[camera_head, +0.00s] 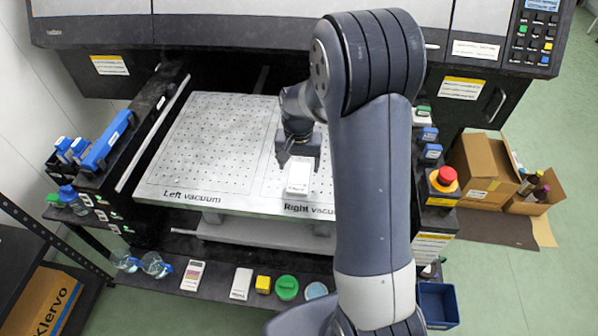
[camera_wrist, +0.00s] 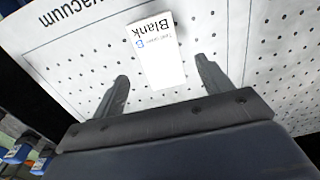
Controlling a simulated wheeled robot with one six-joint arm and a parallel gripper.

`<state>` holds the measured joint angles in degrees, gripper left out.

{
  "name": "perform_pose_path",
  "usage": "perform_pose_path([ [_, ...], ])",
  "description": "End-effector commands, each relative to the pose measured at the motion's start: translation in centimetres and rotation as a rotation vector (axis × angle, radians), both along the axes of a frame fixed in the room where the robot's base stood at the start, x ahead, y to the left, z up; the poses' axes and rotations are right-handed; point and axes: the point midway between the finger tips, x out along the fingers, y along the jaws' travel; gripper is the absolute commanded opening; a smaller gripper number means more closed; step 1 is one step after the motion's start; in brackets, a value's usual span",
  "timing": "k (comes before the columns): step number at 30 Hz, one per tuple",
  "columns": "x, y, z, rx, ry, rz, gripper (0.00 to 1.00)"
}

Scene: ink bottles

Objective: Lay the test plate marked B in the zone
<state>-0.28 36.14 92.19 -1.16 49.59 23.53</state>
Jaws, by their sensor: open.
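A white test plate (camera_head: 298,178) lies on the perforated vacuum table (camera_head: 220,140), in the part lettered "Right vacuum". My gripper (camera_head: 298,158) is just behind the plate in the head view. In the wrist view my gripper (camera_wrist: 163,74) is open, one finger on each side of the plate and apart from it. The "Left vacuum" part is bare.
On the front shelf are a white card with coloured marks (camera_head: 193,275), a plain white card (camera_head: 241,283), a yellow block (camera_head: 263,284) and a green round lid (camera_head: 287,287). A red stop button (camera_head: 444,177) stands at right, near cardboard boxes (camera_head: 483,165).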

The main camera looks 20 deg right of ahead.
Motion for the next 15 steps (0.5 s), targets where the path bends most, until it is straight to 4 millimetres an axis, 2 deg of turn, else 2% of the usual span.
perform_pose_path([
  [6,-0.1,0.1,4.6,0.0,-0.005,0.0,0.74],
  [10,-0.2,0.1,6.4,0.0,-0.002,0.0,0.74],
  [15,-0.3,0.1,7.4,0.0,0.0,0.0,0.74],
])
